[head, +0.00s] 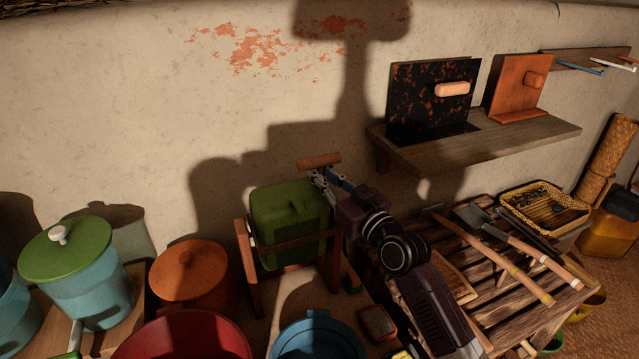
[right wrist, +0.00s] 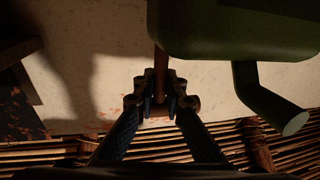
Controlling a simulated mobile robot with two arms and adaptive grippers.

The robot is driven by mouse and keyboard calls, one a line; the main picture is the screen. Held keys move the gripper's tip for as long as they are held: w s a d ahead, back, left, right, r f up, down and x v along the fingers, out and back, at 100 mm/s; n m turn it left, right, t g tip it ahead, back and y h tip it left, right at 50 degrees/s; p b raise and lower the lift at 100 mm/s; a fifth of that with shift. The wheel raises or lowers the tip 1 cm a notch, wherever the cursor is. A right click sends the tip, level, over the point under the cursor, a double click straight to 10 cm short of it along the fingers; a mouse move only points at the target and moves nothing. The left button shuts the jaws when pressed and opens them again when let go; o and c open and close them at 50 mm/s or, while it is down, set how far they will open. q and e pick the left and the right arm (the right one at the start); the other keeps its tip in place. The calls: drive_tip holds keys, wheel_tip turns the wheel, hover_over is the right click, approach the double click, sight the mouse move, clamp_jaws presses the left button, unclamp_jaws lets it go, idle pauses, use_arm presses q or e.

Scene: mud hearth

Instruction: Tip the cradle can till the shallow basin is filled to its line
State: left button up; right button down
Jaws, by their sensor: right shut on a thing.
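The green cradle can (head: 288,222) sits in a wooden cradle (head: 248,272) against the wall and looks about upright. My right gripper (head: 326,178) is at its upper right, shut on the wooden tipping handle (head: 318,161). In the right wrist view, my right gripper (right wrist: 162,98) closes on the handle's thin bar (right wrist: 160,70), beside the can (right wrist: 230,30) and its spout (right wrist: 268,100). A blue basin (head: 318,332) and a larger red basin (head: 180,335) stand in front, cut by the lower edge. I cannot tell which is the shallow one, nor see a line or water. My left gripper is out of view.
A lidded orange pot (head: 190,275) and a blue pot with green lid (head: 75,265) stand left. A slatted table (head: 490,290) with long-handled tools and a basket (head: 545,208) is right. A wall shelf (head: 480,140) hangs above my right arm.

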drive_tip(key=shift+s+d+f+n+t+y+b, duration=0.15)
drive_tip(key=shift+s+d+f+t+y+b, duration=0.4)
drive_tip(key=shift+b, duration=1.2)
drive_tip(key=shift+s+f+n+t+y+b, duration=0.1)
drive_tip(key=shift+s+n+t+y+b, duration=0.25)
drive_tip(key=shift+s+b, duration=0.95)
drive_tip(key=shift+s+d+f+t+y+b, duration=0.15)
drive_tip(key=shift+d+f+t+y+b, duration=0.3)
drive_tip(key=shift+b, duration=1.8)
drive_tip(key=shift+s+a, duration=0.1)
drive_tip(key=shift+s, duration=0.2)
drive_tip(key=shift+h, duration=0.25)
drive_tip(key=shift+s+d+f+b, duration=0.15)
drive_tip(key=shift+s+d+f, duration=0.1)
drive_tip(key=shift+s+f, duration=0.3)
drive_tip(key=shift+s+d+f+b, duration=0.2)
drive_tip(key=shift+s+f, duration=0.15)
drive_tip(key=shift+s, duration=0.3)
drive_tip(key=shift+s+d+f+b, duration=0.1)
drive_tip(key=shift+s+d+f, duration=0.15)
drive_tip(key=shift+s+f, duration=0.3)
drive_tip(key=c, duration=2)
unclamp_jaws()
drive_tip(key=shift+r, duration=0.25)
drive_tip(key=shift+s, duration=0.1)
